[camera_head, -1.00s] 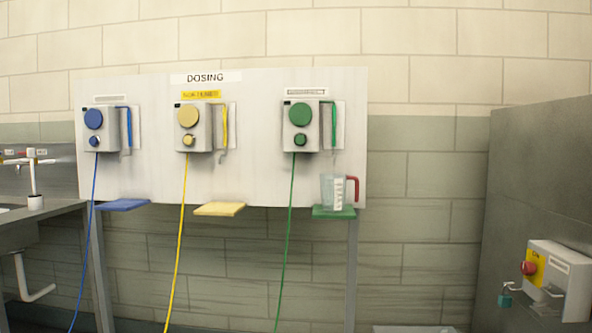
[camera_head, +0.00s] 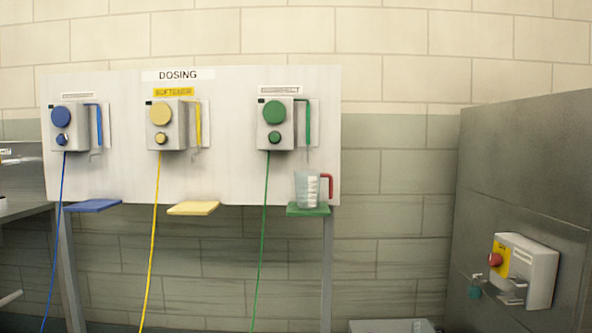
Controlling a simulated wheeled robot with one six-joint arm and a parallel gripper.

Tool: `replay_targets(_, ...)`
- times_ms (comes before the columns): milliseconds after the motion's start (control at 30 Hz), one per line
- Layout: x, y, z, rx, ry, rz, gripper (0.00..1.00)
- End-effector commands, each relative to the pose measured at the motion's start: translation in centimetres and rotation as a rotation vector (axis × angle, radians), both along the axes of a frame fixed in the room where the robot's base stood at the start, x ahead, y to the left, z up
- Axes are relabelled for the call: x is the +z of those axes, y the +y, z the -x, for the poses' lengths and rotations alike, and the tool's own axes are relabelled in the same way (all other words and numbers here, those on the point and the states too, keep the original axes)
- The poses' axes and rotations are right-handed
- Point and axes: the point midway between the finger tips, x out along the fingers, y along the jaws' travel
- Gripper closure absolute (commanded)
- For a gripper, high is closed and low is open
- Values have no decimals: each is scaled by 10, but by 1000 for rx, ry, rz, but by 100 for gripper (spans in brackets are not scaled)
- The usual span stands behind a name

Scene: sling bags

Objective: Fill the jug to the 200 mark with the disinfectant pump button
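The clear measuring jug (camera_head: 308,189) with a red handle on its right stands upright on the green shelf (camera_head: 308,211). Its scale marks are too small to read, and I cannot make out any liquid in it. Above it hangs the green pump unit (camera_head: 276,124), with a large green disc (camera_head: 274,113) and a smaller green button (camera_head: 275,137) below. A green spout (camera_head: 307,120) bends down on its right side, above the jug. The label over this unit is too small to read. My gripper is not in view.
Blue (camera_head: 72,127) and yellow (camera_head: 171,125) pump units hang to the left on the white dosing board (camera_head: 230,84), over empty shelves. A grey partition (camera_head: 525,180) at right carries a box with a red button (camera_head: 495,260). A grey box (camera_head: 390,325) sits low at bottom.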

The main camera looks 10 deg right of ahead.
Motion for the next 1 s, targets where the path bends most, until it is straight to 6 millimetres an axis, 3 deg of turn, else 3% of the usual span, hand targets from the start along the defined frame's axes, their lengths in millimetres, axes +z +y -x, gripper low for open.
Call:
replay_targets(233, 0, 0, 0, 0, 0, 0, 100)
replay_targets(1000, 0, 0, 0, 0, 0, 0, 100)
